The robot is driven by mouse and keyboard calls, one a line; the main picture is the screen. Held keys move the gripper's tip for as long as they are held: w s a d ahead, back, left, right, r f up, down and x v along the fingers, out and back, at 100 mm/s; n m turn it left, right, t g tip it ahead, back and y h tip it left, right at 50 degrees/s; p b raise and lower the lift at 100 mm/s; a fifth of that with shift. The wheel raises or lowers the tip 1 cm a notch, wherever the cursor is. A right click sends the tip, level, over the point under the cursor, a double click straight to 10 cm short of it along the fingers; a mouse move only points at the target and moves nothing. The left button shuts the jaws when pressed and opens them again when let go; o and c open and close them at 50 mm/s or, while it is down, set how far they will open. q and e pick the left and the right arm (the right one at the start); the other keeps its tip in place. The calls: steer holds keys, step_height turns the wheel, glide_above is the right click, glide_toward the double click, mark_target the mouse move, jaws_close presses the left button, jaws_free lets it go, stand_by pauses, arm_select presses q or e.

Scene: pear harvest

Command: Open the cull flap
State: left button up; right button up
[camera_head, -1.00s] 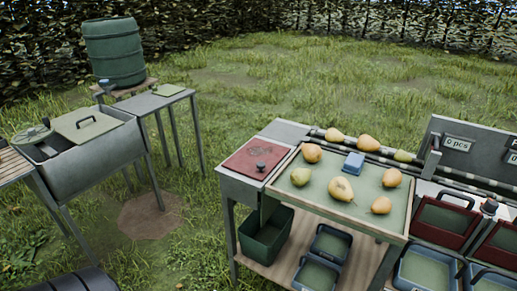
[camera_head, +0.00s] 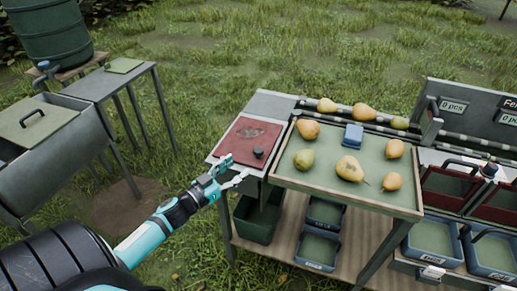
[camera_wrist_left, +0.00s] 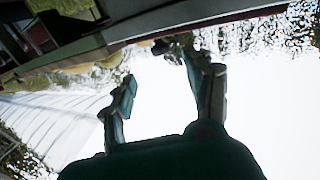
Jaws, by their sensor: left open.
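The cull flap is a red square lid (camera_head: 246,142) with a small black knob (camera_head: 258,153), at the left end of the sorting table in the head view. It lies flat and closed. My left gripper (camera_head: 232,172) is open and empty, just in front of the flap's near edge and apart from the knob in the picture. In the left wrist view its two fingers (camera_wrist_left: 160,88) are spread with nothing between them. A dark knob-like shape (camera_wrist_left: 172,42) shows beyond the fingertips there. My right gripper is not in view.
A tray (camera_head: 330,191) with several pears and a blue block (camera_head: 353,135) adjoins the flap on the right. A green bin (camera_head: 258,218) stands below. A grey sink (camera_head: 45,150) and green barrel (camera_head: 47,30) stand left. Grass lies between.

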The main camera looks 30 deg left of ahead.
mark_target(259, 149)
arm_select(q)
steer(key=w, duration=0.3)
steer(key=w+d, duration=0.1)
steer(key=w, duration=0.6)
steer(key=shift+w+d+p, duration=0.2)
steer(key=shift+w+p, duration=0.15)
steer(key=shift+p, duration=0.05)
steer(key=shift+w, duration=0.1)
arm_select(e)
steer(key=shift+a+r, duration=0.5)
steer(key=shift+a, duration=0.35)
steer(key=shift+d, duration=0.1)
arm_select(q)
steer(key=shift+c, duration=0.6)
steer(key=c, duration=0.9)
steer(key=shift+f, duration=0.1)
jaws_close()
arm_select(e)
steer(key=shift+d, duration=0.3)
arm_select(q)
steer(key=shift+d+f, duration=0.1)
